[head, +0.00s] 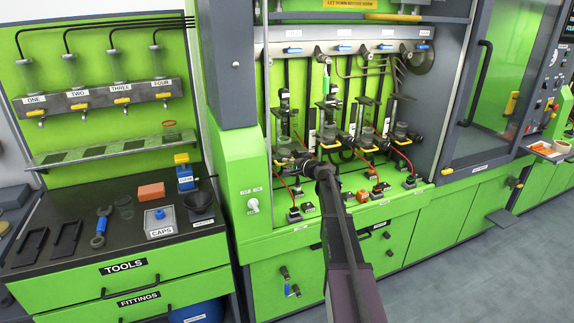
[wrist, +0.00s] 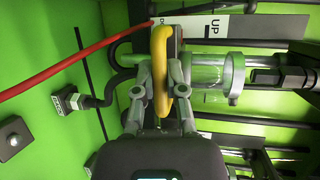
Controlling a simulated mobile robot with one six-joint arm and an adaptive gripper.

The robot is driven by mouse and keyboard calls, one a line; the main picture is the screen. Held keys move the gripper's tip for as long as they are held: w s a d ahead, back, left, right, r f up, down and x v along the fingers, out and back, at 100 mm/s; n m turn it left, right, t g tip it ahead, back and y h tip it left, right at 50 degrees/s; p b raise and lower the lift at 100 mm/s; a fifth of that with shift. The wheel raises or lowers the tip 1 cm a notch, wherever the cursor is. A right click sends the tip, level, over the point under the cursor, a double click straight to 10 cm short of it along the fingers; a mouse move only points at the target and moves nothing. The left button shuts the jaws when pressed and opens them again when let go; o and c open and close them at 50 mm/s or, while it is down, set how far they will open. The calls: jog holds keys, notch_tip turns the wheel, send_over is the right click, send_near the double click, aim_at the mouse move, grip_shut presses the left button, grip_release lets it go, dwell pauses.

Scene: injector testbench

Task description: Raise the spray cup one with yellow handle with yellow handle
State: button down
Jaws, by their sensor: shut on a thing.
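The yellow handle (wrist: 162,70) of a spray cup stands upright in the middle of the wrist view. My gripper (wrist: 161,85) is shut on it, one finger on each side. The clear spray cup (wrist: 212,74) lies just right of the handle in that view, beside a white plate marked "UP" (wrist: 213,27). In the head view my gripper (head: 291,160) reaches the leftmost station of the green bench.
Other spray stations with yellow handles (head: 366,150) stand close on the right. A red cable (wrist: 60,65) and a black hose connector (wrist: 75,101) lie near my gripper. The bench's left post (head: 236,150) is close by. A tool counter (head: 110,255) stands further left.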

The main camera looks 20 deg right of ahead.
aim_at(287, 154)
jog(key=shift+w+r+p, duration=0.1)
jog(key=shift+r+p, duration=1.65)
jog(key=shift+r, duration=0.35)
jog(key=shift+w, duration=0.1)
jog(key=c, duration=0.7)
grip_release()
jog(key=shift+r, duration=0.1)
jog(key=shift+f, duration=0.2)
